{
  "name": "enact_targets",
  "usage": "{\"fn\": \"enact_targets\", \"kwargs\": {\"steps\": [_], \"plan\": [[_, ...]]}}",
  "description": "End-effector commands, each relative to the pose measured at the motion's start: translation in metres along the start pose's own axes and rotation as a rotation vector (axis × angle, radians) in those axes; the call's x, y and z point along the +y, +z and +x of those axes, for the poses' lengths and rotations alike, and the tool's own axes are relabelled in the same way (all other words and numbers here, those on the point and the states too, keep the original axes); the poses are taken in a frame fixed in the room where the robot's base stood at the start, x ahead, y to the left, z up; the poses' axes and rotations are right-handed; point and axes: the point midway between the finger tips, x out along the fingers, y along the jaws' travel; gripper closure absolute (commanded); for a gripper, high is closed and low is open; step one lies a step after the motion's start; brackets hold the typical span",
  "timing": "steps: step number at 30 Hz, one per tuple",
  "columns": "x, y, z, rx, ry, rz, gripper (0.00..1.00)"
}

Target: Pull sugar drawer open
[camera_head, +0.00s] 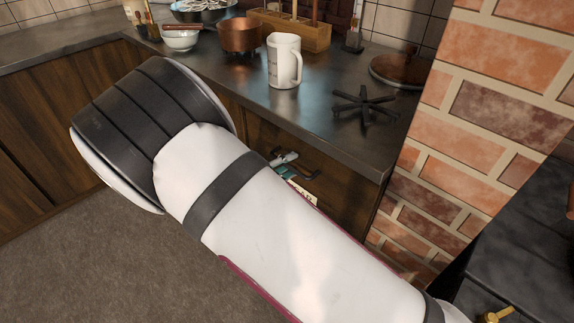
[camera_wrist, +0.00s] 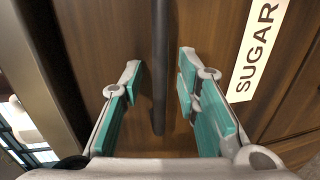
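The sugar drawer is a brown wooden front with a white SUGAR label (camera_wrist: 257,50) in the wrist view. Its dark bar handle (camera_wrist: 160,65) runs up the middle of that view. My gripper (camera_wrist: 160,82) is open, with one grey and teal finger on each side of the handle. A gap shows between the handle and each finger. In the head view, the drawer front (camera_head: 346,192) sits under the counter, and my arm hides much of it. The gripper tip (camera_head: 284,158) shows only in part near the handle. The drawer looks shut.
The dark counter (camera_head: 325,115) above holds a white mug (camera_head: 285,62), a copper pot (camera_head: 240,36), a white bowl (camera_head: 181,38) and a black trivet (camera_head: 364,104). A brick wall (camera_head: 480,130) stands at the right. The floor (camera_head: 90,265) at the left is clear.

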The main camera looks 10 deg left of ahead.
Motion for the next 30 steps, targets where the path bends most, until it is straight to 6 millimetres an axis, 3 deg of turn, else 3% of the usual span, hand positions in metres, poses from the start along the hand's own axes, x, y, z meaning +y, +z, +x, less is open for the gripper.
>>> {"fn": "enact_targets", "kwargs": {"steps": [2, 6, 17, 23, 30], "plan": [[0.0, 0.0, 0.0, 0.0, 0.0, 0.0, 0.73], [0.0, 0.0, 0.0, 0.0, 0.0, 0.0, 1.0], [-0.001, 0.0, -0.006, 0.001, -0.001, 0.0, 1.0], [-0.008, -0.001, -0.038, 0.004, -0.003, 0.0, 1.0], [-0.024, -0.001, -0.109, 0.008, -0.003, -0.001, 1.0]]}}
